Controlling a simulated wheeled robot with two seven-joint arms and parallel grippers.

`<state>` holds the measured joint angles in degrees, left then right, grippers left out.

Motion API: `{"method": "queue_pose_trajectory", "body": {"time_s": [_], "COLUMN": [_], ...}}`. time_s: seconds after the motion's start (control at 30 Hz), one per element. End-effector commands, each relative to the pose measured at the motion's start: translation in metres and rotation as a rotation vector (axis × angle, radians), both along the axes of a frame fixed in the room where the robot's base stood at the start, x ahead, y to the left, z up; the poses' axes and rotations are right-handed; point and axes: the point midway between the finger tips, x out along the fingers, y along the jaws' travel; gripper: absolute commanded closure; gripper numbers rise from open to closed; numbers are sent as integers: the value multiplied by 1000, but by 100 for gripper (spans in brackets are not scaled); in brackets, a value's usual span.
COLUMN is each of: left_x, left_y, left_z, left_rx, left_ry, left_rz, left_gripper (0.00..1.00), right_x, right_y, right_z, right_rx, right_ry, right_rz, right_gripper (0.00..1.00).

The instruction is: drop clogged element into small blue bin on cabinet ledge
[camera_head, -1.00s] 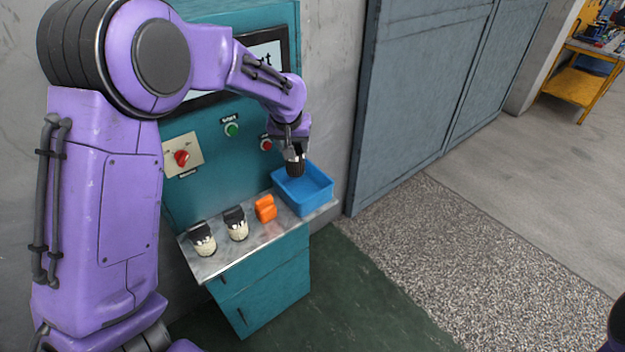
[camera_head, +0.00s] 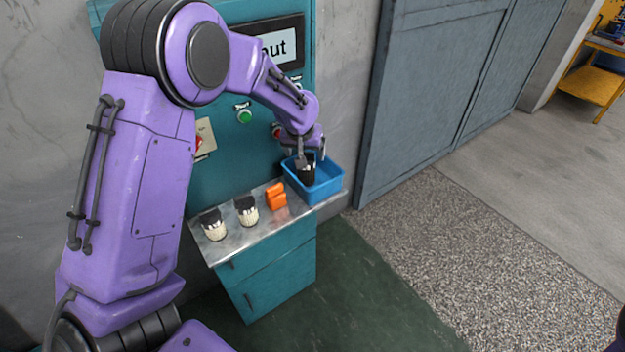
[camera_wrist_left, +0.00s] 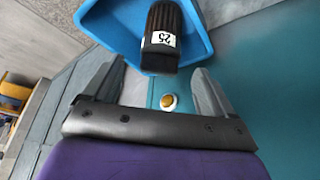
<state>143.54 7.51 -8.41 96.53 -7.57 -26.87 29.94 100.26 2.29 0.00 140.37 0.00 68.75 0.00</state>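The dark clogged element (camera_head: 306,174), a ribbed cylinder with a white "25" label, is at the small blue bin (camera_head: 330,186) on the cabinet ledge. In the left wrist view the element (camera_wrist_left: 164,38) shows against the inside of the bin (camera_wrist_left: 110,22), past my fingertips. My left gripper (camera_head: 311,154) is directly above the bin. In the wrist view its two fingers (camera_wrist_left: 158,82) stand wide apart, with a gap on both sides of the element. I cannot tell whether the element rests on the bin floor or is still falling. My right gripper is out of view.
Two black-capped pale elements (camera_head: 214,226) (camera_head: 247,211) and an orange part (camera_head: 276,196) stand on the metal ledge (camera_head: 236,240) left of the bin. The teal cabinet panel (camera_head: 235,160) rises behind. Open floor (camera_head: 480,240) lies to the right.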

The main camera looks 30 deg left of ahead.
Motion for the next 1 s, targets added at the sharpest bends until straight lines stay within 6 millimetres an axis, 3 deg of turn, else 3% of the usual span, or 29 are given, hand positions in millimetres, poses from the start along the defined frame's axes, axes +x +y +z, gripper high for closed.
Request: {"method": "queue_pose_trajectory", "body": {"time_s": [0.27, 0.7, 1.0], "left_x": [-1, -35, -40], "left_y": [-1, -15, -17], "left_z": [4, 86, 96], "left_rx": [1, 0, 0], "left_ry": [-2, -3, 1], "left_rz": [-1, 0, 0], "left_gripper": [14, 14, 14], "right_x": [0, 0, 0], "right_y": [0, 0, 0], "right_z": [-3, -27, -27], "right_rx": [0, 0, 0], "right_ry": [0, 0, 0], "right_rz": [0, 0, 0], "right_gripper": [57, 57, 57]}}
